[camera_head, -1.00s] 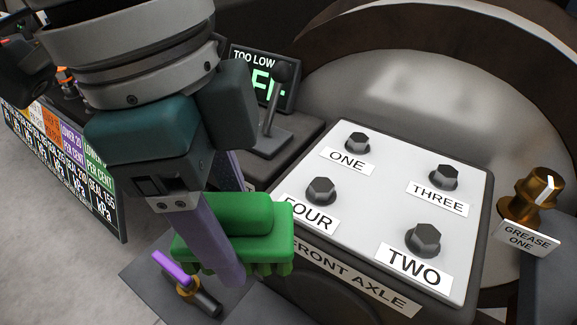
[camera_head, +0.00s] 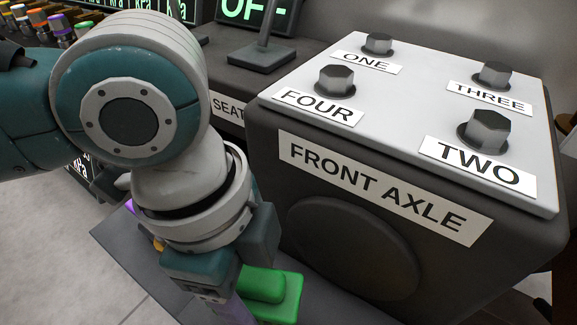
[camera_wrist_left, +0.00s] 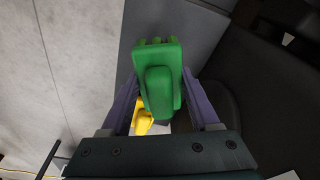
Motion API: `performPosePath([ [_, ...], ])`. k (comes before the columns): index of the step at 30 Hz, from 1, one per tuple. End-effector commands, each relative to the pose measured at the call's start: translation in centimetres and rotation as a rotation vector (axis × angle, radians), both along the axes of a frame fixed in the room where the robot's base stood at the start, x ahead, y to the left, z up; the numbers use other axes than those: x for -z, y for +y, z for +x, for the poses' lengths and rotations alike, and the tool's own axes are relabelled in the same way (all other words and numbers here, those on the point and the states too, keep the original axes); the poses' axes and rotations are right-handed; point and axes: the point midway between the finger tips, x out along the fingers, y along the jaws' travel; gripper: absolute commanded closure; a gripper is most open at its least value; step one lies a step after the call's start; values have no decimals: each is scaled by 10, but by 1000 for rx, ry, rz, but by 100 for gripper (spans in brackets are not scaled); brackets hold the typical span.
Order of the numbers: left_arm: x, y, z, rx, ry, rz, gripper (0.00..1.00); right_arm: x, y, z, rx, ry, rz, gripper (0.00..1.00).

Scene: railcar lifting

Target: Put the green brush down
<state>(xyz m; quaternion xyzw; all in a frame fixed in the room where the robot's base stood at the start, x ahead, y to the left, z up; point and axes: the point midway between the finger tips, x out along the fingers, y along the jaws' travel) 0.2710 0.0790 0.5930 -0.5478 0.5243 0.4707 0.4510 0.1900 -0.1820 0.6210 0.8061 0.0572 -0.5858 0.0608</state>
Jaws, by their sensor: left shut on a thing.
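The green brush (camera_head: 280,292) is at the bottom of the head view, partly hidden by my left gripper and wrist. My left gripper (camera_head: 240,312) is shut on it. In the left wrist view the brush (camera_wrist_left: 160,85) sits between the two purple fingers (camera_wrist_left: 163,105), its bristles showing at the far end. The brush is over a dark grey ledge (camera_head: 130,262) in front of the front axle box; I cannot tell whether it touches the ledge. My right gripper is not in view.
The front axle box (camera_head: 340,185) with several hex bolts stands close to the right of the gripper. A yellow object (camera_wrist_left: 142,120) lies under the brush in the left wrist view. A purple tip (camera_head: 129,206) shows behind my wrist. The ledge's left part looks bare.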

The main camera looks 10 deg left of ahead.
Motion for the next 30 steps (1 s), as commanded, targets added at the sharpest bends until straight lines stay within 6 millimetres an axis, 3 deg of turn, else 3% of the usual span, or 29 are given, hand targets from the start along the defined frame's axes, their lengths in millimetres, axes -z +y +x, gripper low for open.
performPosePath([
  [9,43,0,0,-1,1,1,90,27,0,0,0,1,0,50],
  [22,48,0,0,-1,0,0,90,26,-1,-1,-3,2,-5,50],
  [23,47,0,0,-1,0,0,35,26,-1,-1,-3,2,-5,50],
  [30,47,0,0,-1,0,0,8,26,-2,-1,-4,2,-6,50],
])
